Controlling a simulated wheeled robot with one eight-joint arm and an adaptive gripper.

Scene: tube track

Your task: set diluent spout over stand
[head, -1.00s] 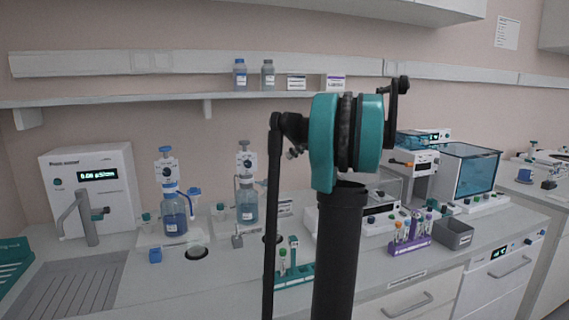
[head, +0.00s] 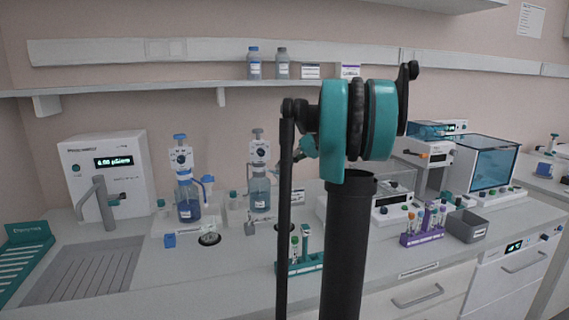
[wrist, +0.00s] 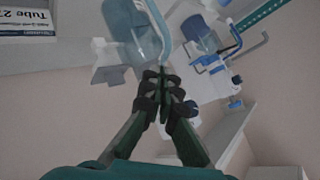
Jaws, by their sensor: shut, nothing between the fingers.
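Two bottle-top dispensers stand on the bench in the head view. I cannot read which is the diluent. A round pad (head: 209,239) lies in front of the blue-capped one, perhaps its stand. In the wrist view my gripper (wrist: 163,76) is shut and empty, its tips close to a curved pale tube (wrist: 154,32) beside a bottle (wrist: 126,22); contact cannot be told. The blue-trimmed dispenser (wrist: 203,38) is to the right.
A tube rack (head: 299,265) stands at the front, a purple rack (head: 422,238) and grey bin (head: 466,226) to the right. A white instrument (head: 105,175) and grooved drain area (head: 82,274) are at left. A shelf (head: 180,90) runs above.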

